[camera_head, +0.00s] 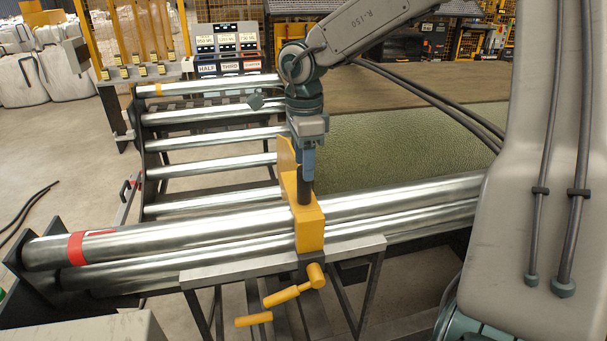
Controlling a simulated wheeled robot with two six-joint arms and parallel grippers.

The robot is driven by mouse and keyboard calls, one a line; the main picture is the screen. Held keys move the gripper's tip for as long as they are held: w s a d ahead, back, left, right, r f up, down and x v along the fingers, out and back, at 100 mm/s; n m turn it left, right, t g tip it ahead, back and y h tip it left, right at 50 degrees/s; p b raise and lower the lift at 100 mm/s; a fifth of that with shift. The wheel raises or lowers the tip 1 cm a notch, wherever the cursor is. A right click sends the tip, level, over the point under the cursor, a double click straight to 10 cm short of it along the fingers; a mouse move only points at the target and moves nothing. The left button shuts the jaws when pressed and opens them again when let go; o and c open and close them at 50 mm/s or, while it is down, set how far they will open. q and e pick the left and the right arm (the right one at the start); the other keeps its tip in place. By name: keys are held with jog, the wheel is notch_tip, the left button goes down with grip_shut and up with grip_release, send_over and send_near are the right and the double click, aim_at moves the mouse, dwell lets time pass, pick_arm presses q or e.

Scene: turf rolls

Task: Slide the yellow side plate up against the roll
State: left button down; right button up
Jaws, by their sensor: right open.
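The yellow side plate (312,232) stands upright across the two thick front steel rollers, with its upper part (286,156) showing behind my right gripper. A yellow clamp handle (293,290) hangs below it at the rail (220,272). My right gripper (304,190) points down at the plate, its dark finger overlapping the plate in the picture. It is open; I cannot tell whether it touches the plate. Green turf (400,145) lies flat to the right of the plate. No wound turf roll can be made out. My left gripper is not in view.
Front steel rollers (180,237) run across the frame, with a red band (76,249) at the left end. Thinner rollers (215,169) lie behind, left of the plate. A HALF/THIRD sign panel (227,50) and white bags (65,70) stand farther back.

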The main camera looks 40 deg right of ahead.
notch_tip(320, 180, down, 3)
jog(key=shift+w+d+p, duration=0.1)
jog(key=shift+w+p, duration=0.05)
jog(key=shift+p, duration=0.15)
jog(key=shift+f, duration=0.15)
jog(key=c, duration=1.1)
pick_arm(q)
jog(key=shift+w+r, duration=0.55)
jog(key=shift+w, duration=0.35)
